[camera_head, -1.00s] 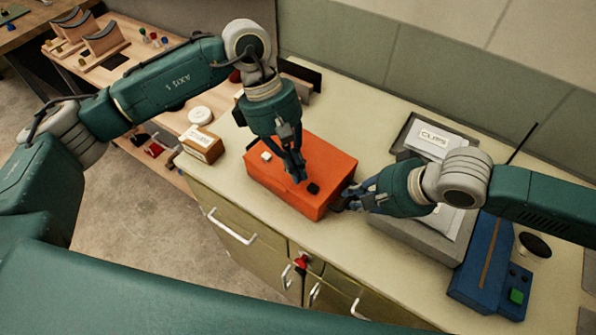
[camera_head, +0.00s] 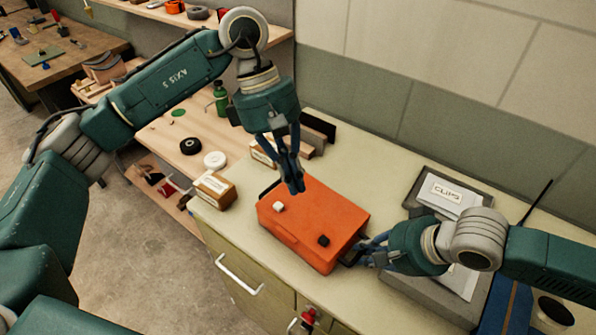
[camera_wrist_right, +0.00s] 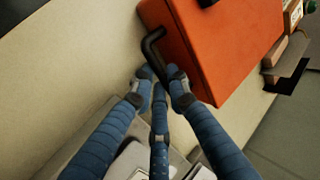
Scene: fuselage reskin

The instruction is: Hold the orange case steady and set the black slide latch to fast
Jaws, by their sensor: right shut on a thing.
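The orange case (camera_head: 310,222) lies on the countertop, with a small white block (camera_head: 278,207) and a small black block (camera_head: 323,241) on its top. The black block looks like the slide latch; its setting marks are not legible. My left gripper (camera_head: 293,189) looks shut and empty, with its fingertips at the case's back edge, behind the white block; whether they touch is unclear. My right gripper (camera_head: 362,254) is at the case's right end. In the right wrist view, its fingers (camera_wrist_right: 161,78) close around the black bar handle (camera_wrist_right: 152,47) of the orange case (camera_wrist_right: 225,40).
A grey tray (camera_head: 410,203) with a CLIPS card stands right of the case, partly under my right arm. A small cardboard box (camera_head: 214,190) stands to the left. Dark blocks (camera_head: 318,128) are behind. The counter in front of the case is narrow.

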